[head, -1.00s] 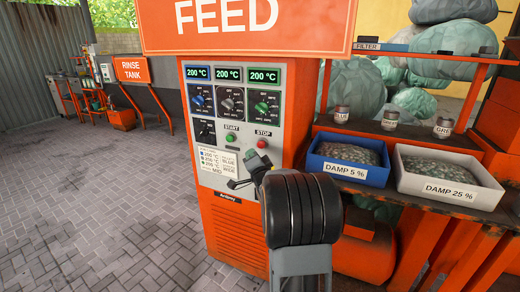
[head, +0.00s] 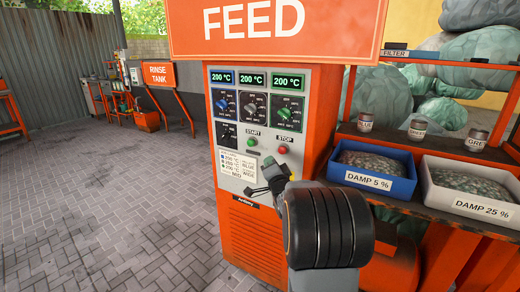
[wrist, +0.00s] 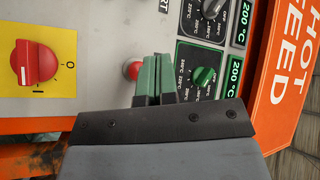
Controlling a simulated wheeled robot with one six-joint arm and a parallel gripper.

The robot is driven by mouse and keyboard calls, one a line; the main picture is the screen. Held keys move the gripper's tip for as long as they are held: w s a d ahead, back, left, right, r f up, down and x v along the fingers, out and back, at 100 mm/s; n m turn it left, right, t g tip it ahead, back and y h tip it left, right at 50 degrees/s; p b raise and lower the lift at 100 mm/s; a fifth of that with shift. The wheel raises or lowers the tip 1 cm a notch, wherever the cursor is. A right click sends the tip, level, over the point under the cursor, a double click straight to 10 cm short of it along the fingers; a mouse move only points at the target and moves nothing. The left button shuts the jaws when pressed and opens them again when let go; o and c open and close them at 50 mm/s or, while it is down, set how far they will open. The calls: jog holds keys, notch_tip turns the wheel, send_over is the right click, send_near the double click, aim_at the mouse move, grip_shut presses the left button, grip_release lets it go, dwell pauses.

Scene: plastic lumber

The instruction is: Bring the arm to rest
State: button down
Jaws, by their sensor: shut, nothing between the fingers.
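My gripper (head: 251,191) is in front of the orange machine's control panel (head: 239,149) in the head view, with my black arm joint close to the camera. In the wrist view my gripper (wrist: 154,78) has its green-tipped fingers together, with nothing between them. The red stop button (wrist: 133,70) shows just beside the fingers, partly hidden by them; I cannot tell the gap. The stop button (head: 283,150) is clear of the gripper in the head view. Three displays above the dials read 200 °C.
A blue bin (head: 396,187) marked DAMP 5 % and a white bin (head: 432,200) marked DAMP 25 % stand on a shelf at right, below several jars. A red switch (wrist: 35,62) sits on a yellow plate. The paved floor (head: 110,210) at left is clear.

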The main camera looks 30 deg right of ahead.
notch_tip(320, 180, down, 8)
jog(key=s+d+n+g, duration=0.1)
jog(key=d+n+g, duration=0.1)
jog(key=g, duration=0.3)
jog(key=s+a+f+n+g+y+p, duration=0.2)
jog(key=s+a+n+g+p, duration=0.3)
jog(key=s+a+g, duration=0.25)
jog(key=s+a+r+n+g+y+p, duration=0.3)
jog(key=s+a+r+n+p, duration=0.5)
jog(key=s+a+r+p, duration=0.6)
jog(key=s+a+r+y, duration=0.1)
jog(key=a+r, duration=0.2)
jog(key=a, duration=0.3)
jog(key=shift+s+r, duration=0.3)
jog(key=c, duration=1.8)
grip_release()
jog(key=shift+g, duration=0.25)
